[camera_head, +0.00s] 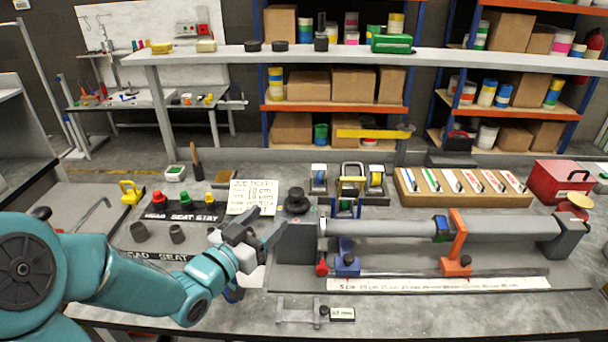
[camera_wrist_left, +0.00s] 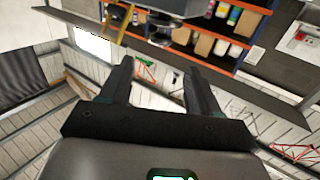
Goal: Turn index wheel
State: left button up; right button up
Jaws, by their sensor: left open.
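A black round stepped knob (camera_head: 296,201), which looks like the index wheel, stands at the grey block (camera_head: 295,243) on the left end of the long grey tube fixture (camera_head: 380,229). I cannot tell its exact mounting. My left gripper (camera_head: 262,231) is just left of this block and a little below the knob in the head view, open with nothing between its fingers. I cannot tell if a finger touches the block. In the left wrist view the open fingers (camera_wrist_left: 154,78) point toward the shelves, and the wheel cannot be made out. My right gripper is not in view.
An orange clamp (camera_head: 456,240) and a blue clamp (camera_head: 346,262) sit along the tube. Red, green and yellow knobbed stamps (camera_head: 184,203) stand behind my left arm. A white card (camera_head: 252,196) lies left of the knob. The bench front (camera_head: 420,318) is mostly clear.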

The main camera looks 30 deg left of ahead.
aim_at(298, 189)
pick_arm(q)
jog(key=w+p, duration=0.3)
jog(key=w, duration=0.9)
jog(key=shift+w+a+p, duration=0.1)
jog(key=shift+a+p, duration=0.1)
jog(key=shift+p, duration=0.2)
jog(key=shift+w+r, duration=0.1)
jog(key=shift+w, duration=0.8)
jog(key=shift+s, duration=0.15)
jog(key=c, duration=0.9)
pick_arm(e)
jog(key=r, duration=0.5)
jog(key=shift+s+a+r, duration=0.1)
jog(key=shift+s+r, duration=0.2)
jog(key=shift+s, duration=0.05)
